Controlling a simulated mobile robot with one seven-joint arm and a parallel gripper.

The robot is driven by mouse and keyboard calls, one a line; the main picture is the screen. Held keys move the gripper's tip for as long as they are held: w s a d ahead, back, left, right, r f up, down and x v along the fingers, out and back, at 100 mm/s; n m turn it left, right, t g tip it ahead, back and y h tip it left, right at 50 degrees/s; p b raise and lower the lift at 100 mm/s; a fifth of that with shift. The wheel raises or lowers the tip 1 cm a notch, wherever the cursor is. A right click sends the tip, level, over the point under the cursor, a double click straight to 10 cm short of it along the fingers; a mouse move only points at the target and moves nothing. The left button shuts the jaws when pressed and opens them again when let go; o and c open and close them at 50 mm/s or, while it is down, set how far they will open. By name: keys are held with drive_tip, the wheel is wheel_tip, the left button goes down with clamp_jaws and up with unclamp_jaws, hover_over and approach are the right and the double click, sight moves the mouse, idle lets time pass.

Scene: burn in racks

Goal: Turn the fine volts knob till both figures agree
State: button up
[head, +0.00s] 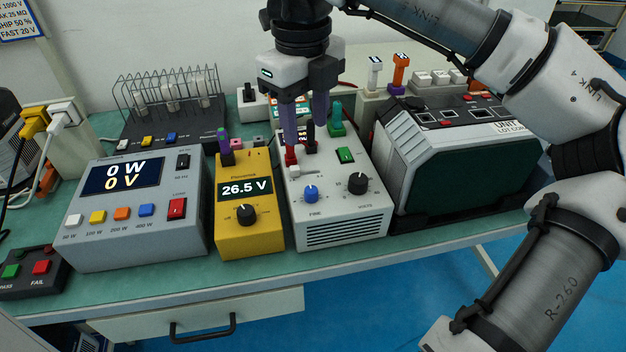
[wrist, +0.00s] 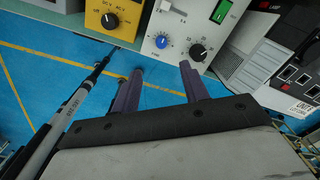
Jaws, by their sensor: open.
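The grey power supply (head: 345,222) stands at the middle of the bench. Its small blue knob, marked FINE (head: 311,193), sits left of a larger black knob (head: 357,183); the wrist view shows the blue knob (wrist: 161,41) and black knob (wrist: 197,52) too. The supply's own figure is hidden behind my gripper's fingers. The yellow meter (head: 236,165) beside it reads 26.5 V. My gripper (head: 305,134) is open and empty, pointing down over the supply's upper part, apart from the blue knob. Its purple fingers (wrist: 160,73) are spread in the wrist view.
A load box (head: 185,236) reading 0 W and 0 V stands left of the meter. A dark green-fronted unit (head: 455,160) stands close on the right. Red and black plugs and a green switch (head: 346,155) are on the supply. A wire rack (head: 175,105) stands behind.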

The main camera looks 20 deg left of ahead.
sight(311, 189)
drive_tip(key=f, duration=0.9)
drive_tip(key=f+p, duration=0.1)
drive_tip(key=f, duration=0.3)
drive_tip(key=shift+w+d+f, duration=0.15)
drive_tip(key=shift+w+f, duration=0.15)
drive_tip(key=shift+f, duration=0.05)
clamp_jaws()
